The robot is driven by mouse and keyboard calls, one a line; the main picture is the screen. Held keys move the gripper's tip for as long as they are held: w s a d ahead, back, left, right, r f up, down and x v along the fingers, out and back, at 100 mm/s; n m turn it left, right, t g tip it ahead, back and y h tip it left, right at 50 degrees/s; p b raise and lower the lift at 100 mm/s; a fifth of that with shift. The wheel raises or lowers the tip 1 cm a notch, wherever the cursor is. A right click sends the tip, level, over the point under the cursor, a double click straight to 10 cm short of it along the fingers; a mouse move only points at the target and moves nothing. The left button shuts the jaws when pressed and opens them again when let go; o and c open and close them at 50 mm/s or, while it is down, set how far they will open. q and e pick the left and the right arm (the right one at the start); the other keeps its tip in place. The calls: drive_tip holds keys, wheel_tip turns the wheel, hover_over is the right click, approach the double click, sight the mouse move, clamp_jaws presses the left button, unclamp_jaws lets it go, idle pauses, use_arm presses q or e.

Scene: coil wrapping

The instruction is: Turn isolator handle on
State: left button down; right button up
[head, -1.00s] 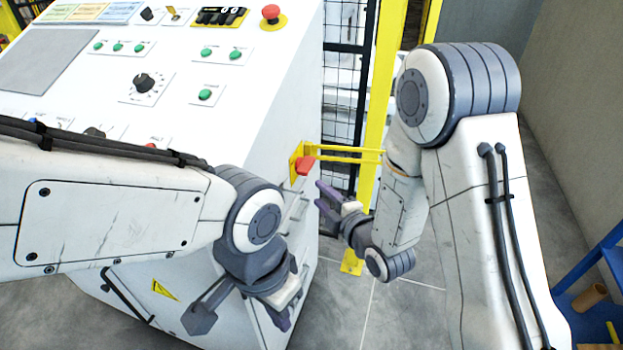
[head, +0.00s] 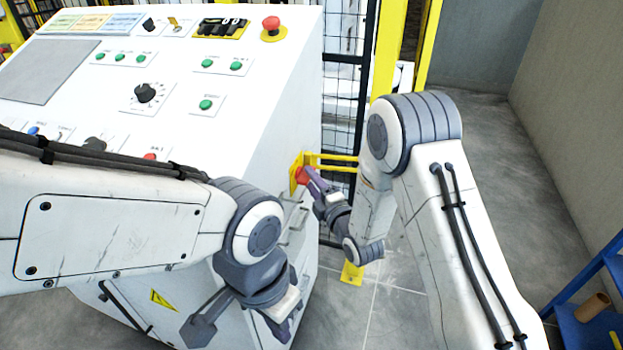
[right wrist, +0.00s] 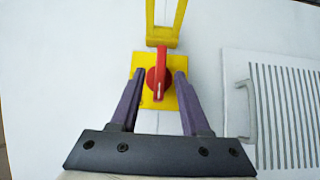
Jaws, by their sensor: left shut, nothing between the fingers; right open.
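The red isolator handle (right wrist: 158,84) sits on a yellow plate (right wrist: 137,72) on the side of the white cabinet. In the right wrist view its grip stands upright. In the head view the handle (head: 301,175) is partly covered by my right gripper (head: 311,180). My right gripper (right wrist: 155,88) is open, with one purple finger on each side of the handle. I cannot tell whether the fingers touch it. My left gripper (head: 280,330) is shut and empty, low in front of the cabinet, away from the handle.
A yellow bracket (right wrist: 162,38) stands out just above the handle. A vented panel (right wrist: 285,105) with a bar handle is to its right. The cabinet top (head: 235,125) carries buttons and knobs. A yellow post (head: 388,50) and black mesh fence stand behind. A blue rack (head: 590,300) is at the right.

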drive_tip(key=shift+w+a, duration=0.1)
drive_tip(key=shift+w, duration=0.1)
clamp_jaws()
